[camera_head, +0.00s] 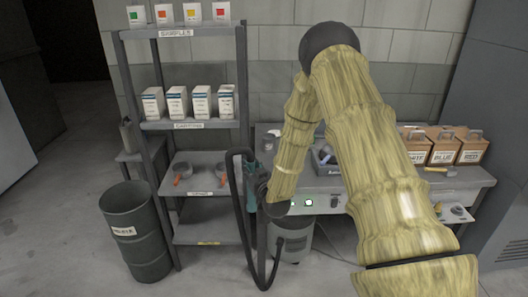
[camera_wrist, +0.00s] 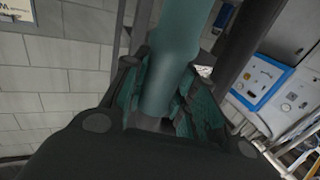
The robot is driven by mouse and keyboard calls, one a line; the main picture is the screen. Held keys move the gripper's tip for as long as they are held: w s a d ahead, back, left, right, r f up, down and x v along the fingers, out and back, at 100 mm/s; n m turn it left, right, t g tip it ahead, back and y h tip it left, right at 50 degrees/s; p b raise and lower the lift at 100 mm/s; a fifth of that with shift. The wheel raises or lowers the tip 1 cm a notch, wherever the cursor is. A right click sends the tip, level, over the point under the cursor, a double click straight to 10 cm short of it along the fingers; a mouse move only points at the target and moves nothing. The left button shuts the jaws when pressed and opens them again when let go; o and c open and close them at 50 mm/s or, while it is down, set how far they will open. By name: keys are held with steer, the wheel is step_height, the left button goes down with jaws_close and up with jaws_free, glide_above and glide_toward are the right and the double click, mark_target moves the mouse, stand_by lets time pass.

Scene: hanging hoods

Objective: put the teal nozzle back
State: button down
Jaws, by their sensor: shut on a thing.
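The teal nozzle (camera_head: 250,183) is in my gripper (camera_head: 257,192), in front of the shelf rack's right post. Its black hose (camera_head: 236,215) loops up above it and hangs down in a long bend near the floor. In the wrist view the nozzle (camera_wrist: 176,55) stands between my gripper's fingers (camera_wrist: 165,98), and their green ridged pads press on it from both sides. The fingers hide part of the nozzle, and its far end runs out of the frame. I cannot make out a holder for the nozzle in either view.
The shelf rack (camera_head: 207,130) holds small cartons and orange-handled pans. A dark bin (camera_head: 137,235) stands to its left. A workbench (camera_head: 465,182) with cardboard boxes is at right, partly behind my arm. A blue-edged panel (camera_wrist: 262,80) shows in the wrist view. Left floor is clear.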

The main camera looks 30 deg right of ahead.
steer(key=d+r+h, duration=0.1)
steer(key=d+r, duration=0.4)
steer(key=d, duration=0.2)
steer(key=shift+m, duration=0.4)
steer(key=f+b, duration=0.1)
steer(key=f, duration=0.2)
steer(key=f+b, duration=0.1)
steer(key=f, duration=0.1)
steer(key=shift+w+a+f+b, duration=0.1)
steer(key=shift+w+a+b, duration=0.2)
steer(key=shift+w, duration=0.05)
steer(key=shift+s, duration=0.1)
step_height(320, 180, down, 10)
steer(key=b, duration=0.7)
steer(key=shift+r, duration=0.2)
stand_by(3.2)
steer(key=c, duration=1.1)
jaws_free()
steer(key=shift+o, duration=0.2)
steer(key=shift+r, duration=0.1)
steer(key=v, duration=1.2)
